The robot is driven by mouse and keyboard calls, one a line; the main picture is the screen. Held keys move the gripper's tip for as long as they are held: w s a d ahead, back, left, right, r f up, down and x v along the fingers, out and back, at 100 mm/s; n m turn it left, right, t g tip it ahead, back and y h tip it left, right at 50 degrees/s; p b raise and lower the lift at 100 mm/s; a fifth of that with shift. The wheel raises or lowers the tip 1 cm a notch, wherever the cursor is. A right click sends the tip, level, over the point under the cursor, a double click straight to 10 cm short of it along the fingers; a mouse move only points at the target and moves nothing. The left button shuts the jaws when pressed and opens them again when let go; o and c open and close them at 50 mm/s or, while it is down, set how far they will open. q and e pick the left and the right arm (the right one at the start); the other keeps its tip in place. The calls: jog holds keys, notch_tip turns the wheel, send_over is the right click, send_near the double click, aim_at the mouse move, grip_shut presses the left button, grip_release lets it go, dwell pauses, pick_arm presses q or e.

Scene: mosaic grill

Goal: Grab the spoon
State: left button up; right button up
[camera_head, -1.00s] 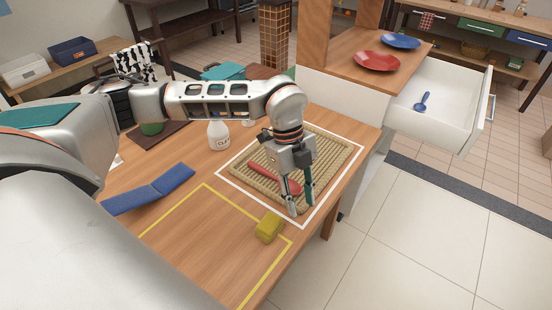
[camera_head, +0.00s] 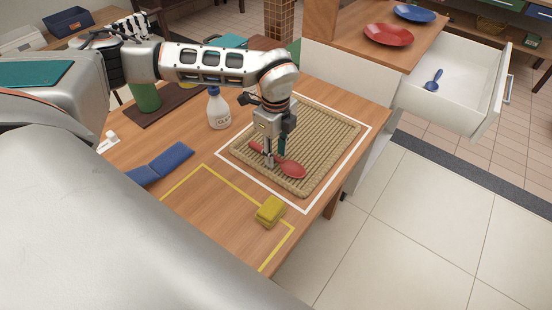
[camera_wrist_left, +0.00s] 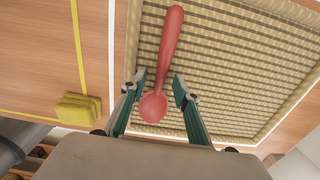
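A red spoon (camera_head: 293,170) lies on a woven tan mat (camera_head: 325,140) on the wooden table. In the left wrist view the spoon (camera_wrist_left: 153,107) has its bowl toward my gripper and its handle pointing away. My left gripper (camera_head: 276,163) points down over the spoon and is open. In the left wrist view its fingertips (camera_wrist_left: 159,76) stand on either side of the spoon near the neck, with gaps showing. A blue spoon (camera_head: 433,80) lies in the open white drawer (camera_head: 462,107). My right gripper is not in view.
A yellow sponge (camera_head: 270,212) lies near the table's front edge. A white bottle (camera_head: 218,110) stands behind the mat, left of my gripper. A blue folded cloth (camera_head: 160,164) lies to the left. A red plate (camera_head: 388,35) and a blue plate (camera_head: 415,13) sit on the counter.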

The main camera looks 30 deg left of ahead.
pick_arm(q)
jog(key=shift+f, duration=0.25)
grip_shut()
jog(key=shift+r, duration=0.1)
